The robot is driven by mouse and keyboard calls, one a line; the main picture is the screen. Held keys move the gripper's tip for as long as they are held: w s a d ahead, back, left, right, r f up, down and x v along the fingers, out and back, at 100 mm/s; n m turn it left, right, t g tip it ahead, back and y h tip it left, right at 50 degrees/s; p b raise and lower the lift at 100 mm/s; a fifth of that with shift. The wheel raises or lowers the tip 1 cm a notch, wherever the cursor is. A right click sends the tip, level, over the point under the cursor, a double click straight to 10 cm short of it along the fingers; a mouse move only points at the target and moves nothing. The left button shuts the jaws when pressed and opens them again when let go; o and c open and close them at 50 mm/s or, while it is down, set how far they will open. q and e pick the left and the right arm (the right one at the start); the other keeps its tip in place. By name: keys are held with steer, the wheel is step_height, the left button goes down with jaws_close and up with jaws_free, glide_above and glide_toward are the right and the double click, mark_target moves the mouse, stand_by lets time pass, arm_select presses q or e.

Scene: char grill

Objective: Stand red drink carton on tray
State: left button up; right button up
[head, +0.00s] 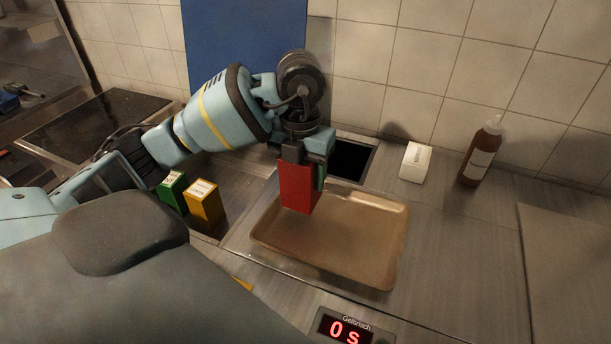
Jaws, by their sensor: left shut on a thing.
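The red drink carton (297,187) is upright in my left gripper (312,160), over the left back part of the tray. My left gripper is shut on the carton from above and covers its upper part. The tray (377,262) is brown, shallow and empty, and lies flat on the metal counter. I cannot tell whether the carton's base touches the tray or hangs just above it. My right gripper is not in view.
Green (173,191) and yellow (203,202) cartons stand left of the tray. A dark counter opening (351,160) lies behind it. A white box (414,162) and a brown sauce bottle (482,153) stand at the back right. A timer (344,328) is in front. Counter right of the tray is clear.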

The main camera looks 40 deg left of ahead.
arm_select(q)
steer(key=shift+w+a+f, duration=0.1)
steer(key=shift+w+a, duration=0.25)
steer(key=shift+w, duration=0.35)
steer(key=shift+w+a, duration=0.3)
steer(key=shift+w, duration=0.35)
steer(key=f, duration=0.3)
steer(key=shift+w+a+f, duration=0.15)
steer(key=shift+w+f, duration=0.05)
steer(key=shift+f, duration=0.15)
steer(key=o, duration=1.2)
steer(key=shift+f, duration=0.1)
